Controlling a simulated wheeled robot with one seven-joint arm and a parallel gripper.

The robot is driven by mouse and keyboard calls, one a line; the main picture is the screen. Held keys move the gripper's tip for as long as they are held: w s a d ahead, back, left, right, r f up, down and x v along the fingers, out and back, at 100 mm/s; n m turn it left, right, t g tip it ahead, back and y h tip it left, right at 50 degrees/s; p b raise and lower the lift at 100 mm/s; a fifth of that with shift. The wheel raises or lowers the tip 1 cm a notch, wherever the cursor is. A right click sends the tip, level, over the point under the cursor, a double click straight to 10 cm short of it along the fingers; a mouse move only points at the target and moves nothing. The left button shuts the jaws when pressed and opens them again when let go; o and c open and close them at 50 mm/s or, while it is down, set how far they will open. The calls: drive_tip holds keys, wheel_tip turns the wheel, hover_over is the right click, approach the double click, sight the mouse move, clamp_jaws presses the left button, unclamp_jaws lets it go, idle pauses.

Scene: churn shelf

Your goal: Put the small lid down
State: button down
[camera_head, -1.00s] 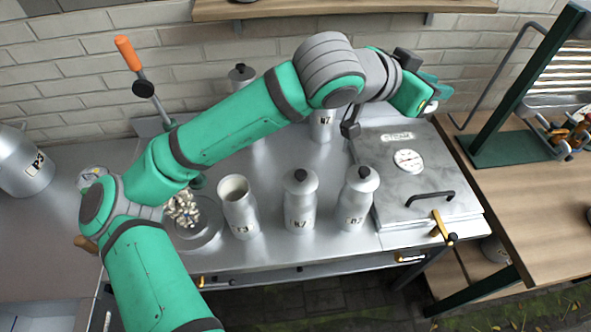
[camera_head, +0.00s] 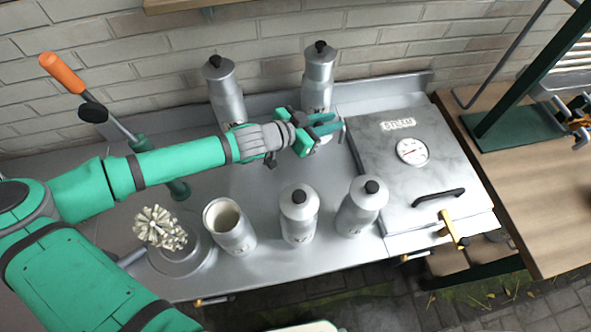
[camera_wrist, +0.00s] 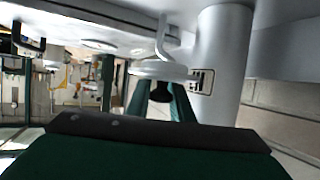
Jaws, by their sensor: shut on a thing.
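My gripper (camera_head: 328,126) is at the back of the metal counter, in front of the rear right churn (camera_head: 319,75). In the wrist view, its green fingers (camera_wrist: 165,100) are shut on the black knob of a small pale lid (camera_wrist: 158,70). The lid is beside the churn (camera_wrist: 222,60), close to the counter; I cannot tell whether it touches either. In the head view it is mostly hidden by my gripper. An open churn (camera_head: 231,228) without a lid stands at the front.
Two lidded churns (camera_head: 298,215) (camera_head: 362,207) stand at the front, another (camera_head: 223,88) at the back left. A steel box with a gauge (camera_head: 412,175) is to the right. Counter between the churn rows is clear.

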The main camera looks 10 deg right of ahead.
hover_over(324, 149)
wheel_tip(324, 149, down, 5)
drive_tip(key=shift+s+f, duration=0.1)
drive_tip(key=shift+f, duration=0.05)
drive_tip(key=shift+a+f, duration=0.15)
drive_tip(key=shift+f, duration=0.3)
drive_tip(key=shift+d+f, duration=0.2)
drive_tip(key=shift+f, duration=1.4)
drive_tip(key=c, duration=1.6)
unclamp_jaws()
drive_tip(key=shift+f, duration=0.1)
drive_tip(key=shift+o, duration=0.2)
drive_tip(key=shift+a, duration=0.1)
drive_tip(key=v, duration=1.2)
